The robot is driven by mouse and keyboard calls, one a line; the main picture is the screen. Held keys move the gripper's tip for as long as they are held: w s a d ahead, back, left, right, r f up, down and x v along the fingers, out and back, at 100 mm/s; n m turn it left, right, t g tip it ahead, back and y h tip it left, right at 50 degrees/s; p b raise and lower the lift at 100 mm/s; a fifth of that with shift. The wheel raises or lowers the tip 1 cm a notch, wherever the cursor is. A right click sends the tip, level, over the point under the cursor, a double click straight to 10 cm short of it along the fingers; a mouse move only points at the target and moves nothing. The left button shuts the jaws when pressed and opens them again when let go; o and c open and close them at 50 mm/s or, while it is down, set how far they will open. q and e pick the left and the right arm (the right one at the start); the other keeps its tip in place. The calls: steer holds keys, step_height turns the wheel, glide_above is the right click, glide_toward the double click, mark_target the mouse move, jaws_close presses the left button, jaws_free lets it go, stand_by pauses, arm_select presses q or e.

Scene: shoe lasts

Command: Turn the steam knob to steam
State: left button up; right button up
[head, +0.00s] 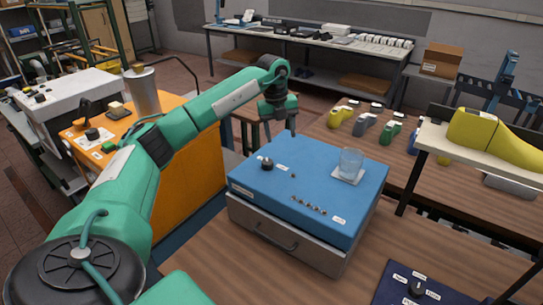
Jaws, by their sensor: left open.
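A dark blue panel (385,292) lies at the bottom right, cut off by the frame edge. A black knob (416,287) sits on it with small white labels around it, too small to read surely. Another black knob (267,164) stands near the back left of a blue-topped box (310,180), beside a small white label. I cannot tell from the labels which knob is the steam knob. My left gripper (292,132) is open, pointing down above the back edge of the blue box, apart from both knobs. My right gripper is out of view.
A clear glass (350,163) stands on a white square on the blue box. Small studs line the box's front. A raised shelf with a yellow shoe last (495,135) is at the right; several lasts stand behind.

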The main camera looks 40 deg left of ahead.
mark_target(267, 161)
arm_select(q)
steer(key=s+a+r+n+y, duration=0.1)
steer(key=a+r, duration=0.1)
steer(key=a, duration=0.2)
steer(key=shift+g, duration=0.4)
steer(key=f+p, duration=0.2)
steer(key=f, duration=0.4)
steer(key=f+p, duration=0.3)
steer(key=f, duration=0.3)
steer(key=shift+s+a+f, duration=0.1)
steer(key=shift+s+f, duration=0.1)
steer(key=shift+f, duration=0.55)
steer(key=shift+c, duration=0.2)
steer(key=c, duration=1)
